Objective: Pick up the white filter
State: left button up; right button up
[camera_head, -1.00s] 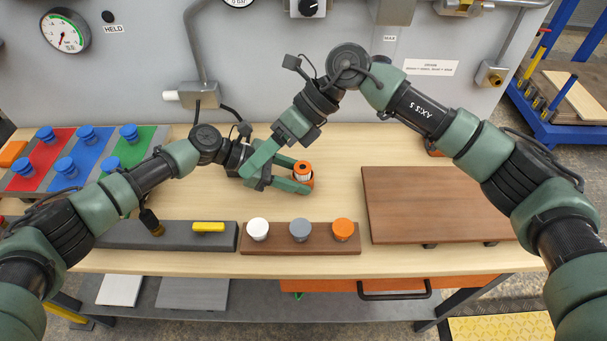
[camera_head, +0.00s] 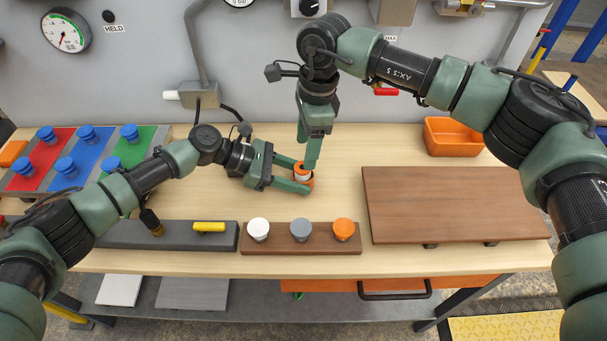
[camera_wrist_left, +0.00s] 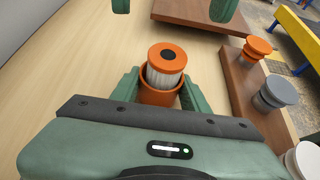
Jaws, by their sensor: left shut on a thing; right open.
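The white filter (camera_wrist_left: 167,76) is a pleated cylinder with an orange top and a dark centre hole. It stands in an orange cup (camera_wrist_left: 160,97), its upper part above the rim. In the head view the filter (camera_head: 301,177) is partly hidden by a finger. My left gripper (camera_head: 304,182) is shut on the cup, one finger on each side. My right gripper (camera_head: 308,163) points down at the filter from above, open. Its two fingertips show far apart at the top of the left wrist view (camera_wrist_left: 172,8), with the filter apart from them.
A brown rack (camera_head: 280,247) with white, grey and orange capped pieces stands at the front. A brown board (camera_head: 450,205) lies right, an orange bin (camera_head: 455,137) behind it. Blue-knobbed coloured panels (camera_head: 90,160) stand left. The wall (camera_head: 240,60) is close behind.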

aim_at(301, 175)
jog(key=f, duration=0.5)
jog(key=shift+s+a+f, duration=0.1)
jog(key=shift+a+f, duration=0.1)
jog(key=shift+a, duration=0.1)
grip_shut()
